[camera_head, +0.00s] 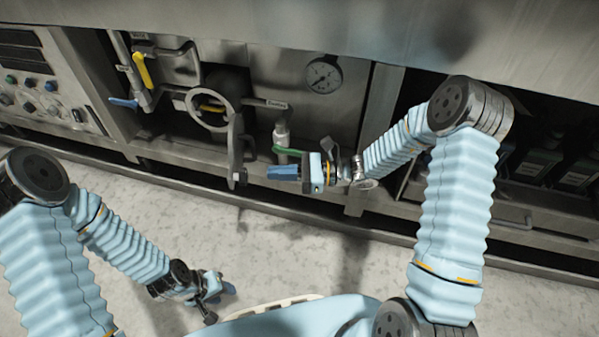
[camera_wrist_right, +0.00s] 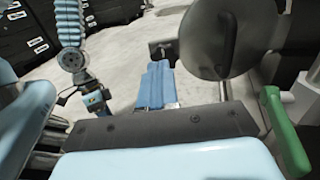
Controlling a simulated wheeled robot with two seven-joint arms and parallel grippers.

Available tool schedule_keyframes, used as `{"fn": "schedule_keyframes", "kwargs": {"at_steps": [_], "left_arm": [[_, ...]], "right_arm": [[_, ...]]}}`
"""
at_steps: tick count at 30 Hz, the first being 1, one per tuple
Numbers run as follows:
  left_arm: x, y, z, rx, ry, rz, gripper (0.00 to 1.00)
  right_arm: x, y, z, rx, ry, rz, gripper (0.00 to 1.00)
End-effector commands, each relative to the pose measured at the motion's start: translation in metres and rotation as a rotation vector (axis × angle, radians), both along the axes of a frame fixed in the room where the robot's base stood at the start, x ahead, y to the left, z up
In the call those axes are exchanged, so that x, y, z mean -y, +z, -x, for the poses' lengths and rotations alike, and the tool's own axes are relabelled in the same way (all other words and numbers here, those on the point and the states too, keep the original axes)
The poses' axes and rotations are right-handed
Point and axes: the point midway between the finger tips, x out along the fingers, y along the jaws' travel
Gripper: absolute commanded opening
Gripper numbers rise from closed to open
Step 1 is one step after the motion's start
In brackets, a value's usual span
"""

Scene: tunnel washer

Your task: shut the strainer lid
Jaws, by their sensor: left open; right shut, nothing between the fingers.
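The strainer is a round metal ring (camera_head: 191,104) in the machine front, with a dark opening. Its lid (camera_head: 237,150) stands open, swung out from the right side of the ring and seen nearly edge-on. In the right wrist view the lid is a grey disc (camera_wrist_right: 222,35). My right gripper (camera_head: 270,172) is shut and empty, just right of the lid; its blue fingers (camera_wrist_right: 155,85) point past the lid's lower edge in the wrist view. I cannot tell if they touch it. My left gripper (camera_head: 222,288) is open, low over the floor, away from the strainer.
A green-handled valve (camera_head: 287,151) is close behind my right gripper. A yellow lever (camera_head: 143,69) and a blue lever (camera_head: 124,102) are left of the strainer. A gauge (camera_head: 323,75) is above right. The pale floor (camera_head: 150,215) in front is clear.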

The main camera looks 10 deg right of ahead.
Motion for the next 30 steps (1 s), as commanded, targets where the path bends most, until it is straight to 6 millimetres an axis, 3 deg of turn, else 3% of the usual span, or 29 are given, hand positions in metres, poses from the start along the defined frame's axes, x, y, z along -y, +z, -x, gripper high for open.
{"fn": "schedule_keyframes", "kwargs": {"at_steps": [3, 9, 30], "left_arm": [[0.0, -0.002, 0.0, -0.001, 0.0, 0.001, 0.43], [0.001, -0.004, 0.0, -0.001, 0.0, 0.001, 0.43], [0.001, -0.005, 0.0, -0.002, -0.001, 0.001, 0.43]], "right_arm": [[-0.022, -0.001, -0.004, 0.0, 0.004, 0.0, 0.0], [-0.044, -0.001, -0.01, 0.001, 0.003, 0.0, 0.0], [-0.056, 0.0, -0.011, 0.0, -0.016, 0.0, 0.0]]}}
